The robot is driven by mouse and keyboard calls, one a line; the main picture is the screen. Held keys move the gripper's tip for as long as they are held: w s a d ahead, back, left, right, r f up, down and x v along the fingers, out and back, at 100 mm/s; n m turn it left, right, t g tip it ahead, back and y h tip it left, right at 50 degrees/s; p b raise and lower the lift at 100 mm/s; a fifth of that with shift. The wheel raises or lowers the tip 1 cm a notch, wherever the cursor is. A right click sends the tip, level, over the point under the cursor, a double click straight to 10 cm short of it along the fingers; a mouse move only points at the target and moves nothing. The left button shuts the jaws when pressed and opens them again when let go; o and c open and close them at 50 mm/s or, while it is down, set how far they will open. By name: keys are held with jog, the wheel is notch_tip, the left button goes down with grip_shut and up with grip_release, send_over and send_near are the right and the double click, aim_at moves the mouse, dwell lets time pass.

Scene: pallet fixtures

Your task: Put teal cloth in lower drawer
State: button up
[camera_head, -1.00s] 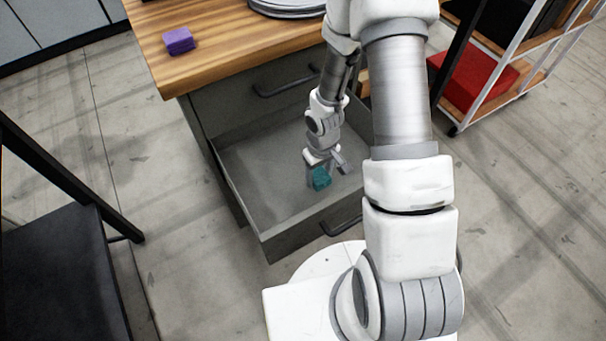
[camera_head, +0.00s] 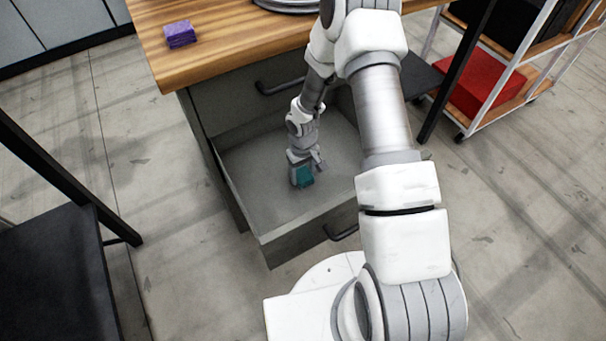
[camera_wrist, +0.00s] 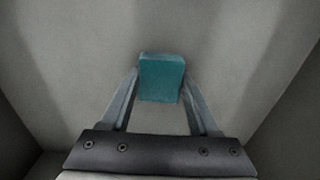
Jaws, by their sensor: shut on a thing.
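The teal cloth (camera_head: 305,176) is a small folded block, and it also shows in the wrist view (camera_wrist: 162,78) between my two fingertips. My gripper (camera_head: 304,172) is shut on it and points down inside the open lower drawer (camera_head: 245,181). The drawer is grey, pulled out, and otherwise looks empty. In the wrist view the drawer's floor and side walls surround the cloth. I cannot tell whether the cloth touches the drawer floor.
The upper drawer (camera_head: 225,104) is closed above the open one. A purple folded cloth (camera_head: 180,35) and grey plates (camera_head: 285,5) lie on the wooden top (camera_head: 215,50). A black chair (camera_head: 55,260) stands at left. A shelf cart with a red box (camera_head: 480,88) is at right.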

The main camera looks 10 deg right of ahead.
jog(key=o, duration=1.4)
jog(key=shift+f, duration=0.1)
jog(key=shift+o, duration=0.2)
